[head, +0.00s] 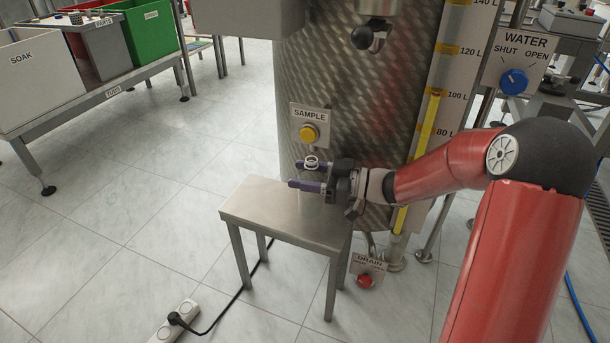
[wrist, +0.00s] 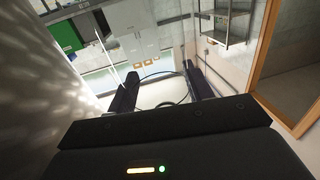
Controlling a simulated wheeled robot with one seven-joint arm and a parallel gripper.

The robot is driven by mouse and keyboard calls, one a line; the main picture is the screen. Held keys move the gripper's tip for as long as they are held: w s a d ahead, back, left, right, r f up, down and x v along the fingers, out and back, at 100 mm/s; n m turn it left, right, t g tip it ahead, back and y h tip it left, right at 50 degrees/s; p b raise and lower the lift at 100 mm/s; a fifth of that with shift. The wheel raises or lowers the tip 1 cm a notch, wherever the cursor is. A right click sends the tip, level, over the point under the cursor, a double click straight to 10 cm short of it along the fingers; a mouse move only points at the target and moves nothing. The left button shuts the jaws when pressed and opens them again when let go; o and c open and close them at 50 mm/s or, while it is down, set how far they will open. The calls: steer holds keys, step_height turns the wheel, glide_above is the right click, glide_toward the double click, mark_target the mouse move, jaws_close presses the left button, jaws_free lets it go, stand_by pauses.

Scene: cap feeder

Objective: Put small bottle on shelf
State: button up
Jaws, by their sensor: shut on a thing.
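The small bottle (head: 311,162) is clear and hard to make out; its pale ring-shaped top shows in the head view. My gripper (head: 306,175) is shut on it with dark purple fingers, in front of the steel tank and above the small steel stand (head: 262,208). The bottle looks upright. I cannot tell whether its base touches the stand. In the wrist view, a faint clear round outline of the bottle (wrist: 163,92) lies between the fingers. A metal rack with shelves (wrist: 229,22) shows at the top of the wrist view.
The steel tank (head: 360,120) stands close behind the gripper, with a yellow SAMPLE button (head: 309,133) on it. A power strip (head: 174,322) and cable lie on the floor. Bins stand at the far left; the floor between is clear.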

steer(key=shift+f, duration=0.1)
steer(key=shift+f, duration=0.1)
steer(key=o, duration=1)
steer(key=shift+d+r, duration=0.25)
steer(key=shift+d, duration=0.05)
steer(key=d, duration=0.3)
steer(key=s+d+p, duration=0.1)
steer(key=d, duration=0.3)
steer(key=s+d+p, duration=0.1)
steer(key=d, duration=0.3)
steer(key=shift+s+d, duration=0.1)
steer(key=shift+s, duration=0.05)
